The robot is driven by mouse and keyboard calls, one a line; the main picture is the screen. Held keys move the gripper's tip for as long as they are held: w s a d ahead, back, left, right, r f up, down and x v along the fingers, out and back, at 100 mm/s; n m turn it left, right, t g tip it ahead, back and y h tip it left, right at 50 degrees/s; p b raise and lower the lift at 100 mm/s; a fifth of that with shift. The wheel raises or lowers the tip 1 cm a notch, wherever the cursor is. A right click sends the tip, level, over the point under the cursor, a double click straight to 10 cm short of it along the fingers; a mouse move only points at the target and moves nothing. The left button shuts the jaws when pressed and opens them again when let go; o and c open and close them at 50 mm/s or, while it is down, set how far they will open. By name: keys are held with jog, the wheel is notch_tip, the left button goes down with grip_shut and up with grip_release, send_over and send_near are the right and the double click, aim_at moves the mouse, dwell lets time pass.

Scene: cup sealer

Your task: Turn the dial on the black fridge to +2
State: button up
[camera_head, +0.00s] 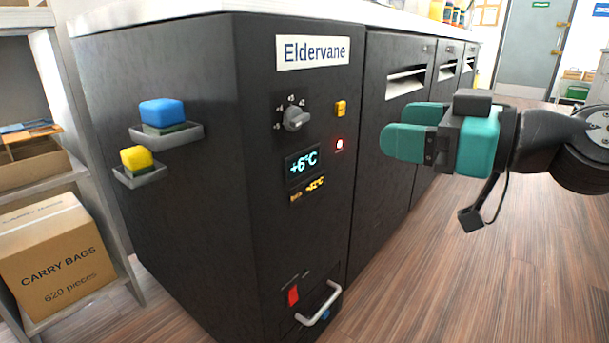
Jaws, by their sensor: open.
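The black fridge (210,160) stands in the middle left, with an "Eldervane" label (312,52) at the top of its control panel. The grey dial (295,118) is below the label, with small white marks around its upper left side. The marks and the dial's exact setting are too small to read surely. A display (303,163) under the dial shows +6°C in cyan. My teal gripper (386,128) is open and empty, to the right of the dial and apart from it, with its fingers pointing left toward the fridge.
A yellow switch (340,108) and a lit red light (339,144) sit right of the dial. Sponges rest on side trays (168,136). Lower down are a red switch (293,295) and a handle (319,306). A carton (56,250) is on the left shelf. Wooden floor (450,270) is clear at right.

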notch_tip(320, 180, down, 2)
jog(key=t+b, duration=0.1)
jog(key=b, duration=0.1)
send_near(303, 118)
jog(key=x, duration=0.9)
jog(key=shift+w+a, duration=0.2)
jog(key=shift+a, duration=0.05)
jog(key=c, duration=0.9)
